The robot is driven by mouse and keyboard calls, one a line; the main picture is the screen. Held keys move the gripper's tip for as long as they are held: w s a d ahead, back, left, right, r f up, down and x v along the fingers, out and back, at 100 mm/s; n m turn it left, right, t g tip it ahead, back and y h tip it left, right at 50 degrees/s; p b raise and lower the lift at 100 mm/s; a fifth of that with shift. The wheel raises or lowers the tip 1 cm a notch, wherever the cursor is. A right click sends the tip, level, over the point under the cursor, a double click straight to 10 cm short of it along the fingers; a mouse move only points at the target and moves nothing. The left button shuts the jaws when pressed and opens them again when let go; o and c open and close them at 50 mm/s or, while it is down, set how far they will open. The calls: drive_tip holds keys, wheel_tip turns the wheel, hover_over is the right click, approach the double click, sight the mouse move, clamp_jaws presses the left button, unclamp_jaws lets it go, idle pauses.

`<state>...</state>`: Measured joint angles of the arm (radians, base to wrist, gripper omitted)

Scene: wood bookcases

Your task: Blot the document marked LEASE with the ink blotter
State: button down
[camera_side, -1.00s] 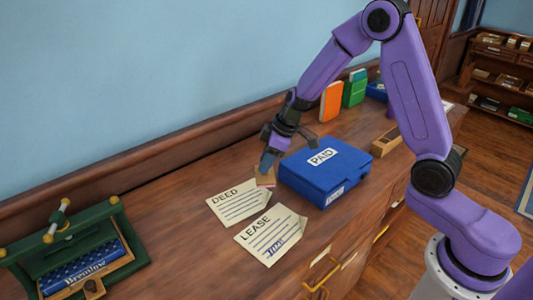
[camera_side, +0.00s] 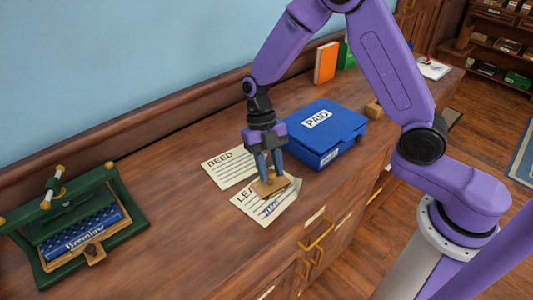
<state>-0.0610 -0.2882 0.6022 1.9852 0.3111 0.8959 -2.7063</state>
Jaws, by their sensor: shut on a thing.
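The LEASE document (camera_side: 254,207) lies on the wooden counter, its title partly hidden and blue ink writing showing at its lower right. My gripper (camera_side: 269,172) points down above its upper part, shut on the tan ink blotter (camera_side: 266,188). The blotter covers the upper middle of the LEASE sheet. I cannot tell whether it touches the paper or hovers just above it. The DEED document (camera_side: 222,168) lies behind and to the left, its right side partly hidden by my gripper.
A blue PAID box (camera_side: 325,135) stands right of the documents. A green press with a blue Bremlow book (camera_side: 80,232) is at the left. An orange book (camera_side: 326,62) and a small wooden block (camera_side: 374,109) are farther back. The counter's front left is clear.

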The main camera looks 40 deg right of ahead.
sight(270, 187)
drive_tip(key=shift+s+a+f+n, duration=0.2)
drive_tip(key=shift+s+n, duration=0.1)
drive_tip(key=shift+n, duration=0.3)
drive_tip(key=shift+f, duration=2.8)
drive_tip(key=shift+f, duration=0.5)
drive_tip(key=shift+r, duration=0.1)
drive_tip(key=shift+r, duration=3.4)
